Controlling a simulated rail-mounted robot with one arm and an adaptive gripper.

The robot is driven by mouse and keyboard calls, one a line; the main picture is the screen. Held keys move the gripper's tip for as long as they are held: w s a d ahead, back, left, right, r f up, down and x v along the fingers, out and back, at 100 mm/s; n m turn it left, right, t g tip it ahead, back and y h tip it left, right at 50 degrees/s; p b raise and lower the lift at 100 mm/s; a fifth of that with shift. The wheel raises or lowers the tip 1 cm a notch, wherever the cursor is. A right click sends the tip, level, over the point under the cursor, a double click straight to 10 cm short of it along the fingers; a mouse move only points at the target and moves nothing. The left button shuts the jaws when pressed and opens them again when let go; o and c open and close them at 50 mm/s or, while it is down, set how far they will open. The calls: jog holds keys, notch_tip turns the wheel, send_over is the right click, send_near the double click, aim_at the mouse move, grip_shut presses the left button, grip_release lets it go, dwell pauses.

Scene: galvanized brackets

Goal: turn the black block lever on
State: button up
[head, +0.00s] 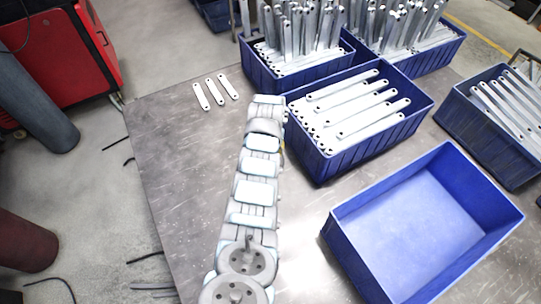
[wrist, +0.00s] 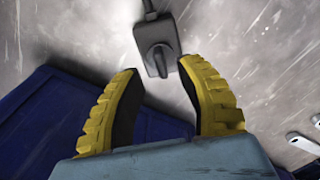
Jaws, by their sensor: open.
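In the wrist view, a dark grey block (wrist: 150,38) sits on the scratched grey table top, with a cable or stem running from its upper end. A small lever (wrist: 161,60) stands out on the block's near part; I cannot tell which way it is set. My gripper (wrist: 160,70) has two yellow fingers with black inner pads. They are spread apart and empty, with the block just beyond and between their tips, apparently not touched. In the head view my arm covers the spot, and the block does not show.
A blue crate of flat galvanized brackets (head: 330,160) stands right of my arm. An empty blue crate (head: 350,240) is nearer, at the lower right. Three loose brackets (head: 215,92) lie on the table (head: 180,150), left of my arm. More filled crates stand behind.

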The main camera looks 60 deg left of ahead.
notch_tip(320, 180, up, 8)
jog(key=shift+r, duration=0.25)
jog(key=shift+a, duration=0.1)
dwell(0.6)
